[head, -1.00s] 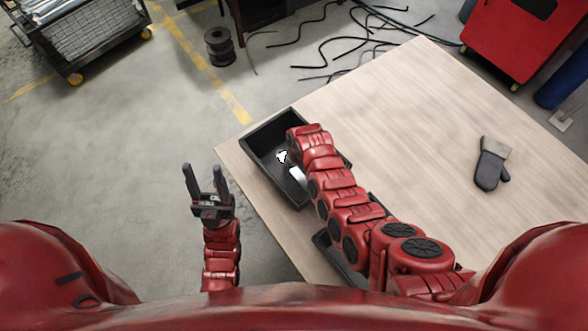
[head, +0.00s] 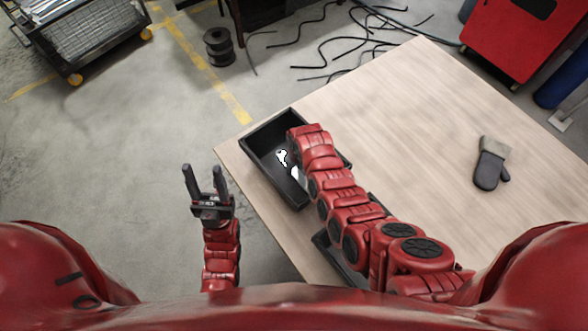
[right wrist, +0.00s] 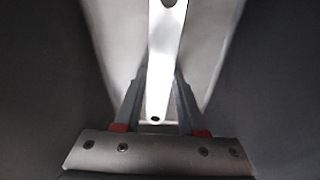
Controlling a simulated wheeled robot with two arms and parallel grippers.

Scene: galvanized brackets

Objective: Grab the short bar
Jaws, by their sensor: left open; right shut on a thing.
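The short bar (right wrist: 165,45) is a pale metal strip with a hole near each visible end. In the right wrist view it stands between the fingers of my right gripper (right wrist: 160,78), which is shut on it. In the head view my right arm hides that gripper over the black bin (head: 252,150). Bright metal bits (head: 282,156) show in the bin beside the arm; I cannot tell which piece they belong to. My left gripper (head: 203,172) is open and empty, left of the table and away from the bin.
The wooden table (head: 410,120) is mostly clear, with a dark work glove (head: 491,165) at the right. A second black bin (head: 326,245) is partly hidden under my right arm. A red cabinet (head: 515,40) and loose black cables (head: 330,40) are beyond the table.

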